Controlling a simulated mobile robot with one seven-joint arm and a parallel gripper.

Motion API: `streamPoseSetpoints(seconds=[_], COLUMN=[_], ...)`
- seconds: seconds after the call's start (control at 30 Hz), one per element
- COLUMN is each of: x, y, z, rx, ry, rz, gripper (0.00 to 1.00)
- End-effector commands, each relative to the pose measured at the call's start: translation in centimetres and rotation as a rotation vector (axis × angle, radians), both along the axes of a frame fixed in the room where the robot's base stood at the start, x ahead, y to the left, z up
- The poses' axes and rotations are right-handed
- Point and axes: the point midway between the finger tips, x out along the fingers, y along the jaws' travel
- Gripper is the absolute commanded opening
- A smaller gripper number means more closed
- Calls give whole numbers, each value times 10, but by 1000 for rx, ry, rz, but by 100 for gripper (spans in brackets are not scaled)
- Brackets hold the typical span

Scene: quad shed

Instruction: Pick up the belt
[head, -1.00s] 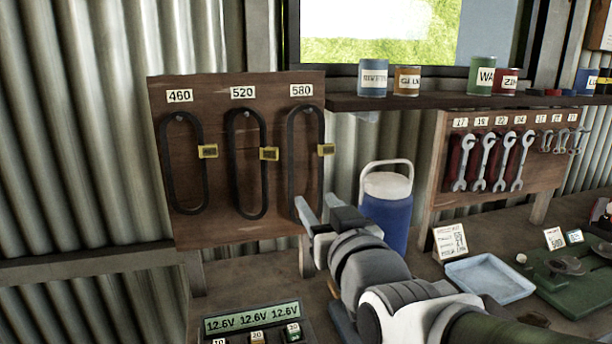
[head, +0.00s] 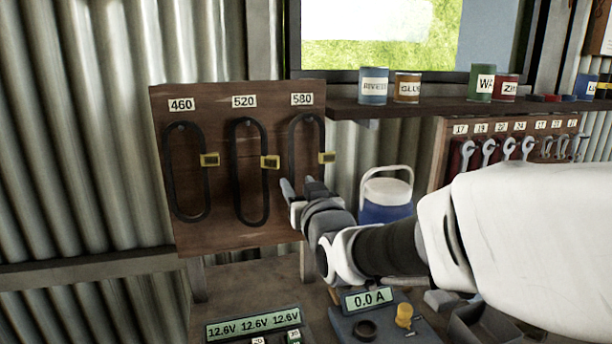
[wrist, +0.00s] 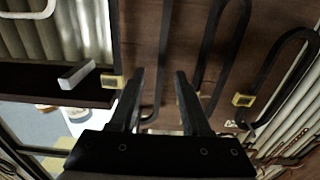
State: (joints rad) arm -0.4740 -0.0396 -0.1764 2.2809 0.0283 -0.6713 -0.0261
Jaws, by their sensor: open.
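Three dark belt loops hang on a brown wooden board (head: 225,225): the 460 belt (head: 168,175), the 520 belt (head: 234,180) and the 580 belt (head: 294,140). Each has a yellow tag at its right side. The task does not say which belt is meant. My gripper (head: 298,188) is open and empty at the lower part of the 580 belt, hiding that part in the head view. In the wrist view, which looks upside down, one dark strand of the 580 belt (wrist: 163,60) appears between my open fingers (wrist: 158,85). Contact cannot be told.
A shelf (head: 430,106) with cans juts out right of the board. A blue-and-white jug (head: 387,195) stands on the bench close to my arm. Meters (head: 255,322) sit below, and wrenches (head: 488,150) hang at the right.

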Motion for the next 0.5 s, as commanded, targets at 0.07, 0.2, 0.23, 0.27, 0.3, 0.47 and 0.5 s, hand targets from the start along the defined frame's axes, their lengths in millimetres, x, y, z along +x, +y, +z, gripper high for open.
streamPoseSetpoints(seconds=[0.07,0.2,0.23,0.27,0.3,0.47,0.5], x=[3,14,18,21,27,44,47], y=[1,5,7,8,9,14,15], z=[0,-2,-2,-2,-3,-3,-3], rx=[0,-2,-2,-2,-2,-1,-2], ry=[0,2,1,1,3,1,0], rz=[0,1,1,1,0,0,0], gripper=[48,48,48,48,48,48,48])
